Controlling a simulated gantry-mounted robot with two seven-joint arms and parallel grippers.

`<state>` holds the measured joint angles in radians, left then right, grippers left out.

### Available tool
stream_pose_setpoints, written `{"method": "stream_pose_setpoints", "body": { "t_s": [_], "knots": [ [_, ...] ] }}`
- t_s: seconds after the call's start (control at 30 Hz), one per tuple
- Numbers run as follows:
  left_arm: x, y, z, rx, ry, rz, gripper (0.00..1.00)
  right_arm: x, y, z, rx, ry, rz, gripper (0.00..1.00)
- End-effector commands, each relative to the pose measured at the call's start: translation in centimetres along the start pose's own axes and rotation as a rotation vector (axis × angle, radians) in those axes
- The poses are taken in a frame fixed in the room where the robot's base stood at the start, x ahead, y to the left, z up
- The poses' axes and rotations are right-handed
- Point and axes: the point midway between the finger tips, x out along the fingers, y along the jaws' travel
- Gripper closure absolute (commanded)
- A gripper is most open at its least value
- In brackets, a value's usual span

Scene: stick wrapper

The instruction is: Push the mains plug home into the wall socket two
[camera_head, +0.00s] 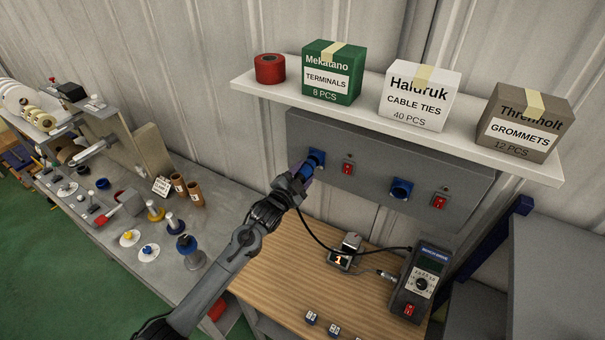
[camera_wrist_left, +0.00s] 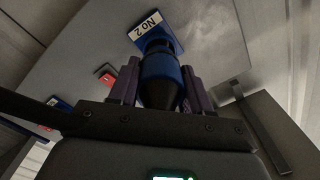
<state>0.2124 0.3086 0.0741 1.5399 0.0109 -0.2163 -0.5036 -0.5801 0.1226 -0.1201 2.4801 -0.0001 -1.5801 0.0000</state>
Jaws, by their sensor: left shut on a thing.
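The mains plug (camera_wrist_left: 160,68) is blue with a black tapered tail. My left gripper (camera_head: 300,179) is shut on it, with one dark purple finger on each side in the left wrist view (camera_wrist_left: 161,90). The plug's nose is at the blue wall socket two (camera_head: 317,154), whose plate (camera_wrist_left: 153,22) reads "No 2" in the wrist view. The plug looks roughly in line with the socket. The fingers and plug body hide much of the joint, so I cannot tell how deep it sits. My right gripper is not in view.
The grey panel (camera_head: 372,148) also has another blue socket (camera_head: 401,189) and red switches (camera_head: 347,169). A shelf (camera_head: 540,171) with boxes juts out above. A black cable (camera_head: 320,237) runs from the plug to a meter (camera_head: 418,283) on the wooden bench. A cluttered grey bench is at left.

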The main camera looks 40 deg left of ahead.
Motion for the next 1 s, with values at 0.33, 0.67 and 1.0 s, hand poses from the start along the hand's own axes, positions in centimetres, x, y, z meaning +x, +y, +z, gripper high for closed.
{"method": "stream_pose_setpoints", "body": {
  "t_s": [0.33,0.67,1.0],
  "knots": [
    [0.1,0.0,0.0,0.000,0.001,-0.001,0.89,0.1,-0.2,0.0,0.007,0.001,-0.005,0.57],
    [0.9,0.0,0.0,0.000,0.001,-0.001,0.89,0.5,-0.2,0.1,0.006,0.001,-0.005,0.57],
    [1.7,0.0,0.0,0.000,0.001,-0.001,0.89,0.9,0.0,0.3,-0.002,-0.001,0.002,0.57]
  ]
}}
